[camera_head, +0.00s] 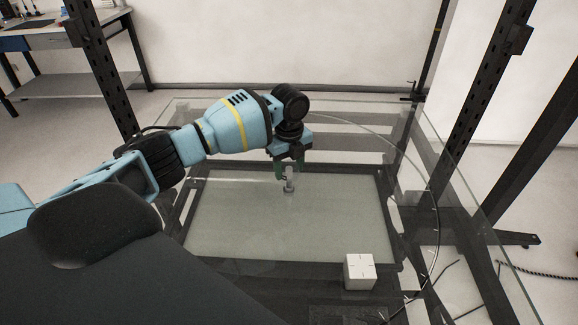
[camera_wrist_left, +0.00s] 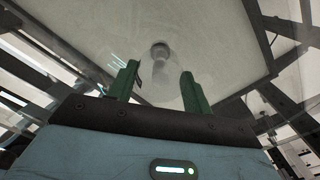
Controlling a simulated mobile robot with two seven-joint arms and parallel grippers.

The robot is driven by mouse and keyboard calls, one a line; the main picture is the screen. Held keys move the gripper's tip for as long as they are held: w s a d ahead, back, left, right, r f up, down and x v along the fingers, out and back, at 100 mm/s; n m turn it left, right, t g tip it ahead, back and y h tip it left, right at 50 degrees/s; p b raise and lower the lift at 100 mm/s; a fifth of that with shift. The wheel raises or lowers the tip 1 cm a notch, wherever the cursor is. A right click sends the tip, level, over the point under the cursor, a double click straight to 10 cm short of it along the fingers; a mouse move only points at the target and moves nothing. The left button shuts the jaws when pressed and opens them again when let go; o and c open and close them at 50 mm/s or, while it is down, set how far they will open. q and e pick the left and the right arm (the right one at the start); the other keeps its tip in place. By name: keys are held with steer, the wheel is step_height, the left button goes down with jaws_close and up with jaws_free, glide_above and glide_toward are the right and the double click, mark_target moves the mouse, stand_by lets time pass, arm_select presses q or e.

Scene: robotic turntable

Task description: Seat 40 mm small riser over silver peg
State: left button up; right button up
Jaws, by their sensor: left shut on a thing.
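My left gripper (camera_head: 290,168) points down over the frosted panel of the glass table. Its green fingers (camera_wrist_left: 160,88) are shut on a pale, see-through small riser (camera_head: 289,172), which shows as a faint clear outline in the wrist view (camera_wrist_left: 163,84). The silver peg (camera_head: 289,187) is a small grey upright piece right under the riser. In the wrist view the round grey peg (camera_wrist_left: 160,52) shows beyond the fingertips, roughly in line with the gap between them. I cannot tell whether the riser touches or surrounds the peg. My right gripper is out of view.
A white cube (camera_head: 360,272) stands at the front right of the table. The frosted panel (camera_head: 235,225) is clear around the peg. A thin curved cable (camera_head: 437,200) runs along the right side. Dark uprights (camera_head: 480,90) stand at the table's edges. A workbench (camera_head: 75,55) is at back left.

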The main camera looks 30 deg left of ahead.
mark_target(289, 166)
arm_select(q)
steer(key=shift+r, duration=0.1)
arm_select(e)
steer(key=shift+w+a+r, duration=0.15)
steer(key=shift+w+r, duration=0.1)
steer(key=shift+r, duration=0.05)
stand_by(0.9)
arm_select(q)
steer(key=shift+f, duration=0.6)
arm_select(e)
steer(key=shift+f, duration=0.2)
arm_select(q)
steer(key=shift+f, duration=0.75)
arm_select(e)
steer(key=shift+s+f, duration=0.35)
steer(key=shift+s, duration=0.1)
arm_select(q)
steer(key=shift+f+b, duration=0.3)
steer(key=shift+f, duration=0.45)
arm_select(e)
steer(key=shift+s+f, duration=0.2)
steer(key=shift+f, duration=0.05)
arm_select(q)
steer(key=o, duration=1.1)
steer(key=shift+r, duration=0.1)
step_height(289, 166, up, 8)
steer(key=shift+f, duration=0.1)
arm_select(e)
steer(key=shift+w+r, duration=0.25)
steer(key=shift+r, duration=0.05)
